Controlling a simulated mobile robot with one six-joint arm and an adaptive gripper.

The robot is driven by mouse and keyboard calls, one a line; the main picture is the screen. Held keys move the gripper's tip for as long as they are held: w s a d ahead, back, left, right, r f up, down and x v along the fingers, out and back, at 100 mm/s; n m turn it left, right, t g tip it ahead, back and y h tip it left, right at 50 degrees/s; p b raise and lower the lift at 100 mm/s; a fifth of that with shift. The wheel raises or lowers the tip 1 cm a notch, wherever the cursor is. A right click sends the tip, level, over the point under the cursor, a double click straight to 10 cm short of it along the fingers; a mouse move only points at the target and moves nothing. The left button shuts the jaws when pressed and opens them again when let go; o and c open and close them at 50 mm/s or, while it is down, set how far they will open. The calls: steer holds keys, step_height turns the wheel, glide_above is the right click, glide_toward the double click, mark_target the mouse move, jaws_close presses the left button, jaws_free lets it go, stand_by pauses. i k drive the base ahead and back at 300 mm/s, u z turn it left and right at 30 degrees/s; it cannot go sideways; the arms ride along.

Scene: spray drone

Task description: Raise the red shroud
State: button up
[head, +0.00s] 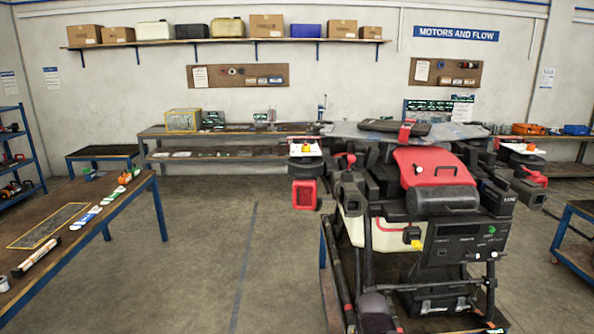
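The red shroud (430,160) is a curved red cover on top of the spray drone (455,240), right of centre in the head view. It lies low over the dark drone body. A small black handle (445,171) sits on its front part. A rounded dark piece (446,201) lies just in front of it. I cannot make out any gap under the shroud.
The drone stands on a low stand (333,293) with several arms and red parts sticking out. A blue-legged workbench (135,200) is at left. Open floor (215,240) lies between them. A cart (575,240) stands at right.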

mark_target(440, 167)
steer(key=k, duration=1.35)
steer(key=z, duration=0.45)
steer(key=i, duration=1.7)
steer(key=u, duration=0.4)
